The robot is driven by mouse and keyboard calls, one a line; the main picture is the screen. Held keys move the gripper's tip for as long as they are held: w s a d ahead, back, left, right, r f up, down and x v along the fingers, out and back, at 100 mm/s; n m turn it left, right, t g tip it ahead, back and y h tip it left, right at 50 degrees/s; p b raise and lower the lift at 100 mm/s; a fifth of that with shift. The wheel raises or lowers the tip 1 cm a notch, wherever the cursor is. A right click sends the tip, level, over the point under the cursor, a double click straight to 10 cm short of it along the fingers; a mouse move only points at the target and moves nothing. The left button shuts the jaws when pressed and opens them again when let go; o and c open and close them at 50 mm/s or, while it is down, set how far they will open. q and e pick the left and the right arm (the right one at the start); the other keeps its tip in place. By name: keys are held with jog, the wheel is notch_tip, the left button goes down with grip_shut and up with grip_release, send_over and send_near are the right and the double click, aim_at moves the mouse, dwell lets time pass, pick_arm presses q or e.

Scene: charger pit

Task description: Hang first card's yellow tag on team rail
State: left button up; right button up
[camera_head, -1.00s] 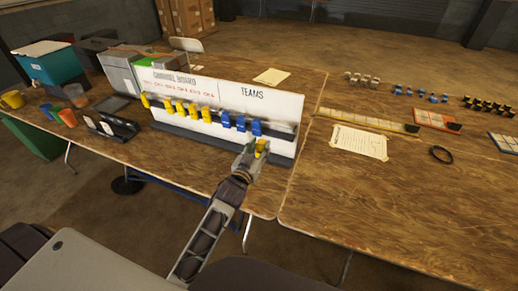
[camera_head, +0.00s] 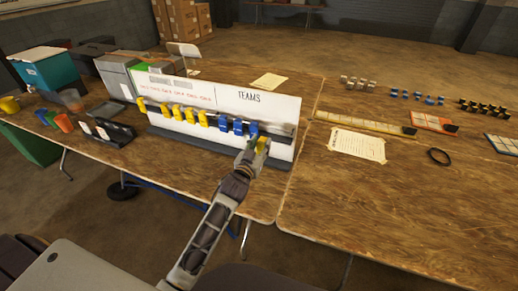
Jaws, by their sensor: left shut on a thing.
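The white board (camera_head: 272,112) stands on the table, with "TEAMS" on its right part. A dark rail (camera_head: 283,131) runs along its front. Several yellow tags (camera_head: 190,115) hang on the left part of the rail, and 3 blue tags (camera_head: 238,126) hang to their right. My left gripper (camera_head: 258,148) is shut on a yellow tag (camera_head: 263,144) in front of the TEAMS part, just right of the blue tags. I cannot tell whether the held tag touches the rail. Cards (camera_head: 101,131) stand in a black holder (camera_head: 120,136) at the left. My right gripper is not in view.
Colored cups (camera_head: 63,122) and bins (camera_head: 46,68) stand at the left. The rail's right end is bare.

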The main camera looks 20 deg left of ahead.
pick_arm(q)
jog(key=shift+w, duration=0.75)
jog(key=shift+w+d+b, duration=0.1)
jog(key=shift+w+b, duration=0.55)
jog(key=shift+w, duration=0.4)
jog(key=shift+w+b, duration=0.6)
jog(key=shift+w, duration=0.8)
jog(key=w+b, duration=0.1)
jog(key=w, duration=0.1)
jog(key=w+f+b, duration=0.1)
jog(key=w, duration=0.1)
jog(key=shift+d+f, duration=0.1)
jog(key=shift+f, duration=0.05)
jog(key=o, duration=0.6)
jog(key=shift+c, duration=0.2)
jog(key=o, duration=0.5)
jog(key=shift+c, duration=0.2)
jog(key=shift+s+a, duration=0.2)
jog(key=shift+s, duration=5.85)
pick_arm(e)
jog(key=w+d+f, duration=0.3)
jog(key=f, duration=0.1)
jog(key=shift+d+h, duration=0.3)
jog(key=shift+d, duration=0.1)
